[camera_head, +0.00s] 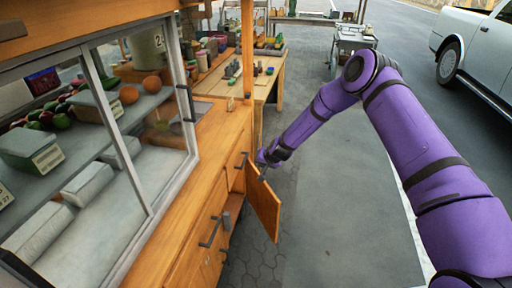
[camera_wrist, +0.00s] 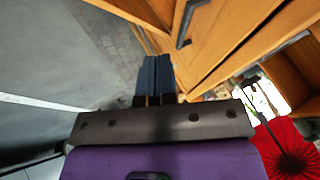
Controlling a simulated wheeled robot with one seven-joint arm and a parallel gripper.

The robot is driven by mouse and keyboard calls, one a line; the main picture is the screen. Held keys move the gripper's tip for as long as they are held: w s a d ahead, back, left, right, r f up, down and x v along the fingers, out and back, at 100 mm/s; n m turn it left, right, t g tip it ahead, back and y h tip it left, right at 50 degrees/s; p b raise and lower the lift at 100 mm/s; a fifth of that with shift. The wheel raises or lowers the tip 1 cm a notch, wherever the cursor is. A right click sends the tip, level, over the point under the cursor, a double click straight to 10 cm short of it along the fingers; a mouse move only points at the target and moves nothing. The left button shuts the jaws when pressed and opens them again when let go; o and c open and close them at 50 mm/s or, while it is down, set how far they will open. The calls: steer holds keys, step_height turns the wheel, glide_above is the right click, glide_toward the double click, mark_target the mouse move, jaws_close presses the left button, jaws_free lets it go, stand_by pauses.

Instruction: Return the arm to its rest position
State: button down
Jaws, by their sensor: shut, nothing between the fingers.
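My purple arm reaches from the right of the head view over to the wooden cabinet. My gripper (camera_head: 266,160) is beside the top of an open cabinet door (camera_head: 264,205); at this size I cannot tell whether it touches the door. In the wrist view my gripper's two dark fingers (camera_wrist: 155,76) lie side by side, shut, with nothing seen between them. A dark bar handle (camera_wrist: 187,22) on a wooden panel shows just beyond the fingertips.
A glass display case (camera_head: 110,130) stands on the wooden counter at left. A drawer handle (camera_head: 212,231) sticks out below. A red ribbed round object (camera_wrist: 284,150) shows at lower right in the wrist view. A white pickup (camera_head: 480,55) is parked far right. The pavement right of the door is clear.

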steer(key=s+d+r+n, duration=0.2)
steer(key=d+r, duration=0.1)
steer(key=r, duration=1.7)
steer(key=s+d+r+n+h, duration=0.1)
steer(key=s+d+r, duration=0.2)
steer(key=s+r, duration=0.5)
steer(key=s+d+r+h, duration=0.1)
steer(key=s+d+r, duration=0.3)
steer(key=r, duration=0.7)
steer(key=s+d+r+h, duration=0.1)
steer(key=s+d+r, duration=0.2)
steer(key=s+r, duration=0.45)
steer(key=s+d+r, duration=0.3)
steer(key=s+r, duration=0.1)
steer(key=s, duration=0.6)
steer(key=s+d, duration=0.2)
steer(key=s, duration=0.8)
steer(key=s+d+r+g+h, duration=0.1)
steer(key=s+d, duration=0.2)
steer(key=s, duration=0.7)
steer(key=shift+s+d+r+m, duration=0.15)
steer(key=shift+s+r+m, duration=0.1)
steer(key=shift+m, duration=0.15)
steer(key=shift+w, duration=0.1)
